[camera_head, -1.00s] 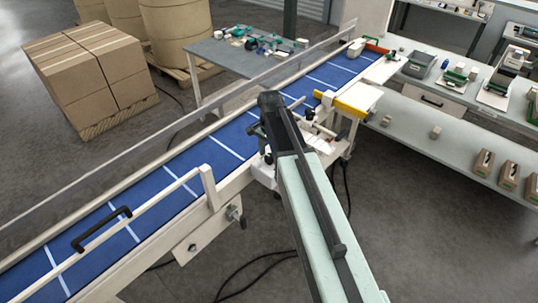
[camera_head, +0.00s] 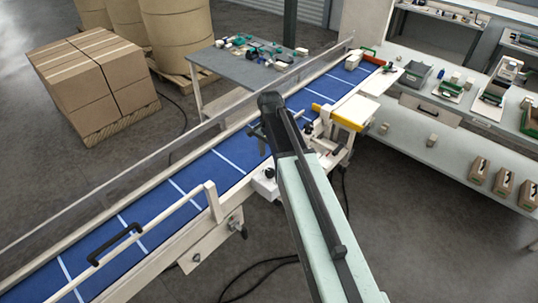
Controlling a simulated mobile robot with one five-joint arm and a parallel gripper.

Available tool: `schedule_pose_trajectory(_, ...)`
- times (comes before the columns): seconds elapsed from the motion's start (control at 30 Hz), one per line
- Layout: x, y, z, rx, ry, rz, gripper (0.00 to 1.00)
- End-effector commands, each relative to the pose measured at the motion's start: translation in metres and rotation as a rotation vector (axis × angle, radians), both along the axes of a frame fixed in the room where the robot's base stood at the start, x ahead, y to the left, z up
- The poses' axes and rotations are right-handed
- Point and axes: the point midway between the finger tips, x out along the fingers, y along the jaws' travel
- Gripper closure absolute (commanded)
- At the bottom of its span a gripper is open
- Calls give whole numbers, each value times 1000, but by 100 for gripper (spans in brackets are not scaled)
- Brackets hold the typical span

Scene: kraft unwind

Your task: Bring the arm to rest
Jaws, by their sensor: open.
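My arm (camera_head: 312,215) shows as a pale green link with a black strip along its top. It reaches from the bottom right up to a black rounded end (camera_head: 270,103), which overlaps the blue conveyor belt (camera_head: 215,157) in the picture.
The conveyor runs diagonally with pale rails and a black handle (camera_head: 115,243). A yellow-edged plate (camera_head: 338,117) sits on its right side. Cartons (camera_head: 95,85) and large rolls (camera_head: 178,35) stand at the back left. A grey table (camera_head: 240,65) is behind. Shelves (camera_head: 445,150) stand right.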

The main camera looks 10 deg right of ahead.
Motion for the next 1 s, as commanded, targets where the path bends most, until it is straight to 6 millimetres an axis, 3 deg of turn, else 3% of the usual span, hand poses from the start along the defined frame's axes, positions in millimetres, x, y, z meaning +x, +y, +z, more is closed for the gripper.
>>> schedule_pose_trajectory(0.27, -7, 0, 0, 0, -2, 33, 40)
schedule_pose_trajectory(0.37, -31, 0, 0, -1, -14, 186, 40)
schedule_pose_trajectory(0.7, -127, 0, 0, -31, -66, 937, 40)
schedule_pose_trajectory(0.8, -125, 0, -40, -28, -58, 963, 40)
schedule_pose_trajectory(1.0, -132, 3, -103, -18, -37, 962, 40)
